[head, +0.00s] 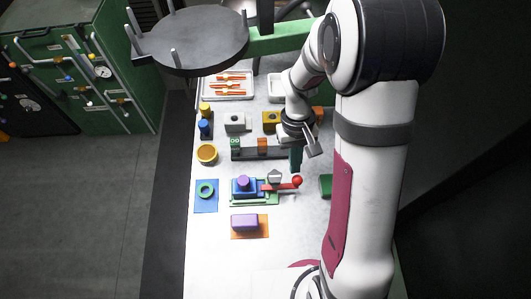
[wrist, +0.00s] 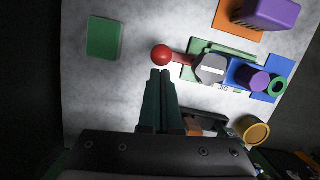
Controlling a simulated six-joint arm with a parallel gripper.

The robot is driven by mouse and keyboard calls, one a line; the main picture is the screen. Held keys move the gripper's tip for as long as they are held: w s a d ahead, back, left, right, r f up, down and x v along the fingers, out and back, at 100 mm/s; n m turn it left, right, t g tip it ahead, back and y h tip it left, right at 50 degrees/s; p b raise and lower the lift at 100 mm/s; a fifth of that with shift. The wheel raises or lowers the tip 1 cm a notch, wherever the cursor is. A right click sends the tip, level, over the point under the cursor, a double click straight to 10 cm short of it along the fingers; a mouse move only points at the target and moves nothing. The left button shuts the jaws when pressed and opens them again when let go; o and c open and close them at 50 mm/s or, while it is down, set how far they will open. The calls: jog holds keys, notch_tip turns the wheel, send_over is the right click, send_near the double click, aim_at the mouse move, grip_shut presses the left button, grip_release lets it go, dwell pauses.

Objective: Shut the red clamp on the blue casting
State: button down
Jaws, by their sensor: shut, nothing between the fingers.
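The blue casting (head: 238,193) sits on a green base (head: 268,200), with a purple round part (head: 243,182) on top. It also shows in the wrist view (wrist: 236,70). The red clamp's arm (head: 281,186) runs right from beside the casting to a red ball knob (head: 297,181); a grey block (head: 274,176) is at the arm. The wrist view shows the knob (wrist: 161,54) and grey block (wrist: 208,69). My gripper (head: 296,169) is shut and empty; its fingertips (wrist: 160,72) are close to the knob. I cannot tell whether they touch.
A dark rail with blocks (head: 247,154) lies behind the clamp. A green block (head: 326,185) is to the right. A purple block (head: 244,221) on an orange mat is in front.

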jog(key=v, duration=1)
dwell(0.3)
jog(key=s+a+r+m+t+y, duration=0.1)
jog(key=s+r+m, duration=0.1)
jog(key=s, duration=0.7)
jog(key=s+a+r+m+t+y, duration=0.1)
jog(key=s+r+m, duration=0.2)
jog(key=s, duration=0.7)
jog(key=shift+r+m, duration=0.35)
jog(key=shift+m, duration=0.75)
jog(key=shift+w, duration=0.1)
